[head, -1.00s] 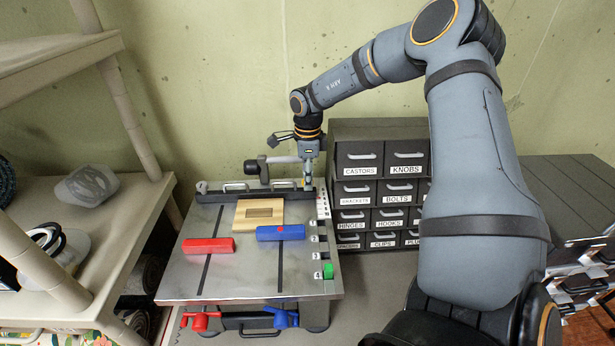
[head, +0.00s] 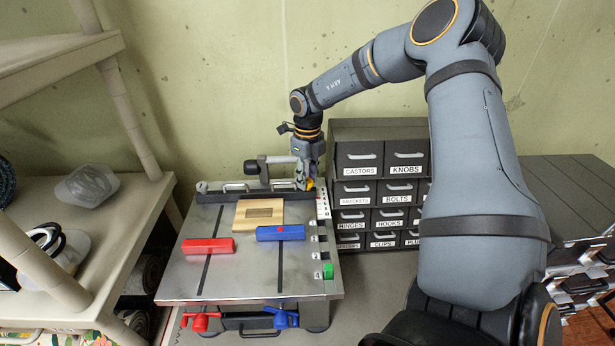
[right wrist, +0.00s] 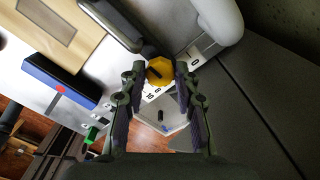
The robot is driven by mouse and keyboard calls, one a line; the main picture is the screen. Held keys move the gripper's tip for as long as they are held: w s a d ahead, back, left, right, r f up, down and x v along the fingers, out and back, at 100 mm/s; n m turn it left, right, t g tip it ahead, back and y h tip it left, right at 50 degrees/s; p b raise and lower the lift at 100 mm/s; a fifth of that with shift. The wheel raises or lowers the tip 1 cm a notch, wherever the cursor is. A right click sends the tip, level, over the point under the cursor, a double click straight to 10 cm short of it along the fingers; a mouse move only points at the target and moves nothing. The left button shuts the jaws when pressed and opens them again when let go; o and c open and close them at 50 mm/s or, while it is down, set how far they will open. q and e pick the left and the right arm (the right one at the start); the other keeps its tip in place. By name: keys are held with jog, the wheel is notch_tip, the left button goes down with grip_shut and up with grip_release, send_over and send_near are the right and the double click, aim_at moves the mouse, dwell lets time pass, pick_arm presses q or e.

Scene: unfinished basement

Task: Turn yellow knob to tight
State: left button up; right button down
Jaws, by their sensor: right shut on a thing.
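The yellow knob (head: 311,184) sits at the back right corner of the metal-topped table unit (head: 225,275). Part of the knob is hidden by the fingers in the head view. My left gripper is not in view.
A red block (head: 208,246), a blue block (head: 280,233) and a wooden piece (head: 259,214) lie on the metal top. A dark bar fence (head: 250,197) runs along its back. A labelled drawer cabinet (head: 381,143) stands close on the right. A green switch (head: 328,271) is at the front right.

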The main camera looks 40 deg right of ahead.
jog(key=shift+f+m, duration=0.1)
jog(key=shift+m, duration=0.2)
dwell(0.4)
jog(key=c, duration=1)
grip_release()
